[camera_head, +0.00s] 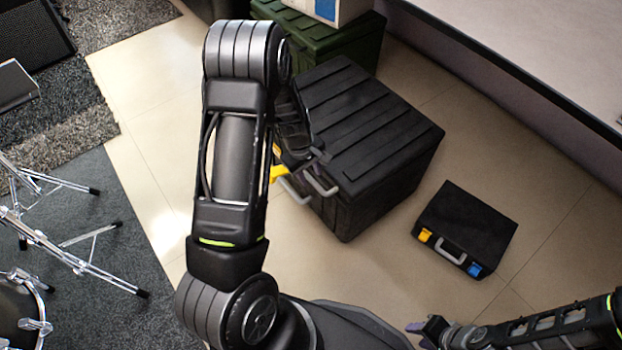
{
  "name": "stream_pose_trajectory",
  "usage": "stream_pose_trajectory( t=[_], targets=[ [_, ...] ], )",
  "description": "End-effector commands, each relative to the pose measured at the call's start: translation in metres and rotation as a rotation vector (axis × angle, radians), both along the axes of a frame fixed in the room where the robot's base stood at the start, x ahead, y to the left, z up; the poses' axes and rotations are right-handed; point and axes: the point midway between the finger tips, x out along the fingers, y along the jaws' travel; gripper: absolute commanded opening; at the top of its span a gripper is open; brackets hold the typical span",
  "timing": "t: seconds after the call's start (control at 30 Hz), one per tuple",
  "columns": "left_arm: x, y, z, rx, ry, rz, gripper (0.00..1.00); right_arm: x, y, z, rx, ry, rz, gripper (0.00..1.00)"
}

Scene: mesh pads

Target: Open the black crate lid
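The black crate (385,160) stands on the tiled floor right of centre, its ridged lid (365,118) lying flat and closed on top. A grey handle (320,184) and a yellow latch (279,172) show at its front left side. My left arm reaches up across the middle, and my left gripper (318,162) is at the crate's front left edge, by the handle. My own arm partly hides it, so contact and finger opening are unclear. My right gripper (424,329) is low at the bottom edge, away from the crate, its fingers too small to judge.
A small black case (465,228) with yellow and blue latches lies right of the crate. A green crate (345,42) bearing a white and blue box (332,10) stands behind. A drum set's chrome stands (60,250) are on the left carpet. A ledge (530,60) bounds the right.

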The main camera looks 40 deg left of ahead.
Motion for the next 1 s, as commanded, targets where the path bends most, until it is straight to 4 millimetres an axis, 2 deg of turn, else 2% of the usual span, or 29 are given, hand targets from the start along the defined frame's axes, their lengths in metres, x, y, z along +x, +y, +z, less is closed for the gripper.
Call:
stream_pose_trajectory(
  t=[0.03, 0.13, 0.43, 0.87, 1.0],
  targets=[
    [0.0005, -0.0004, -0.0093, -0.001, 0.001, 0.000, 0.36, 0.0008, -0.0008, -0.0049, -0.001, -0.001, -0.002, 0.36],
    [0.0026, -0.0006, -0.0153, 0.001, 0.000, 0.000, 0.36, 0.0015, -0.0015, -0.0068, -0.002, -0.002, -0.004, 0.36],
    [0.0031, -0.0008, -0.0164, 0.000, -0.001, 0.001, 0.36, 0.0018, -0.0017, -0.0063, -0.003, -0.003, -0.005, 0.36],
    [0.0030, -0.0008, -0.0163, 0.000, -0.001, 0.001, 0.02, 0.0016, -0.0016, -0.0063, -0.003, -0.004, -0.004, 0.36],
    [0.0030, -0.0008, -0.0162, 0.000, -0.001, 0.001, 0.00, 0.0016, -0.0015, -0.0063, -0.002, -0.003, -0.003, 0.36]
  ],
)
